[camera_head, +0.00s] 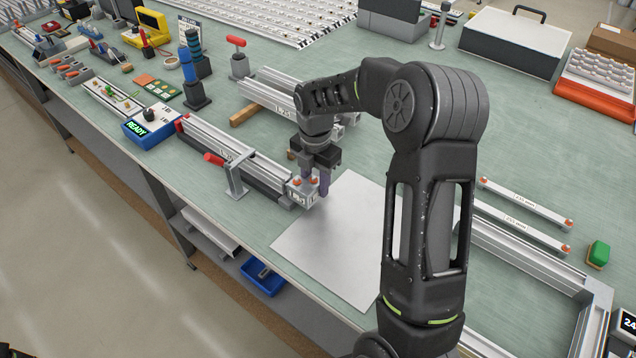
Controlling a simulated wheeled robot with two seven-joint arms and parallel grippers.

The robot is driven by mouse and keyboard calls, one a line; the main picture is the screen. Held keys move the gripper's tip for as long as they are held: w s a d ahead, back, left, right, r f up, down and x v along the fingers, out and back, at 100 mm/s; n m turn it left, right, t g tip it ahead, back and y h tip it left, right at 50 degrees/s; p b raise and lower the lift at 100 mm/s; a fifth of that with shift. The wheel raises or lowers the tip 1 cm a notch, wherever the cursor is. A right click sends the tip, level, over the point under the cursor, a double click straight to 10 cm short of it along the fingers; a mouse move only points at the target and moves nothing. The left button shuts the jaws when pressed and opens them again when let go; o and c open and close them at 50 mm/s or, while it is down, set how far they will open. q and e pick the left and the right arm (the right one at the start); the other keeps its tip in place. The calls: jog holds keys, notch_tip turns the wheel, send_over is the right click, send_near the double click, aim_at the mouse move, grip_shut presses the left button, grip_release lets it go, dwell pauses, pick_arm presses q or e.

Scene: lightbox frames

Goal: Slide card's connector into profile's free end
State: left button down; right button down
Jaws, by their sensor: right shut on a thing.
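The aluminium profile (235,148) lies on the bench, with its near right end just left of my right gripper. A small pale card piece (303,197) with orange dots and dark print is at that end. My right gripper (314,182) points down and is shut on the card, above the bench at the corner of a white sheet. The card's connector cannot be made out, and I cannot tell whether it touches the profile's end or sits in it. My left gripper is out of view.
A red-handled clamp (236,178) stands against the profile, and a blue READY box (150,126) sits at its far end. The white sheet (330,238) is bare. Another profile (268,92) lies behind. Light strips (522,228) lie at right by a frame.

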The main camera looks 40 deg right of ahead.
aim_at(311, 176)
jog(key=shift+w+a, duration=0.25)
jog(key=shift+w, duration=0.45)
jog(key=c, duration=0.9)
grip_release()
jog(key=shift+o, duration=0.2)
jog(key=shift+r, duration=0.1)
notch_tip(311, 176, up, 8)
jog(key=shift+f+b, duration=0.15)
jog(key=shift+b, duration=0.4)
